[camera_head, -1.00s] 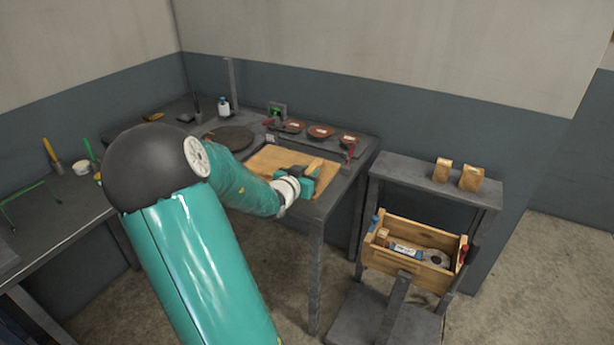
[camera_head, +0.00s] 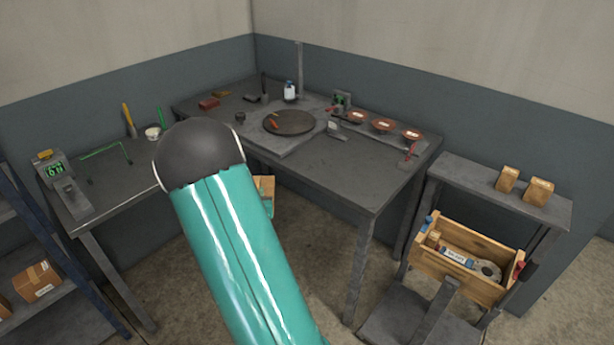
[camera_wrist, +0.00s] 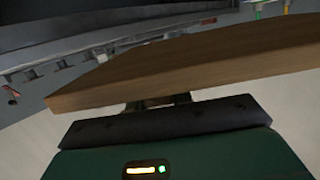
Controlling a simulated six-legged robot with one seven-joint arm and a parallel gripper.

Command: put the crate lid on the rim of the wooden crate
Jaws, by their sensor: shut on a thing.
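The crate lid, a flat light-brown wooden board (camera_wrist: 190,62), spans the wrist view, with its near edge at my gripper (camera_wrist: 160,103). My gripper is shut on that edge, and the fingertips are mostly hidden under the board. In the head view only a small piece of the lid (camera_head: 264,186) shows beside my arm, in front of the table. The rest of it and most of my gripper are hidden behind the arm. A wooden crate (camera_head: 452,278) stands open on a low grey stand at the right, apart from the lid. It holds a tube, a roll and small bottles.
A dark worktable (camera_head: 350,172) carries a round dark plate (camera_head: 289,122), several reddish dishes and a white bottle (camera_head: 290,91). A grey shelf (camera_head: 470,182) with two small wooden blocks stands behind the crate. A blue rack (camera_head: 30,230) is at the left. Bare floor shows between table and stand.

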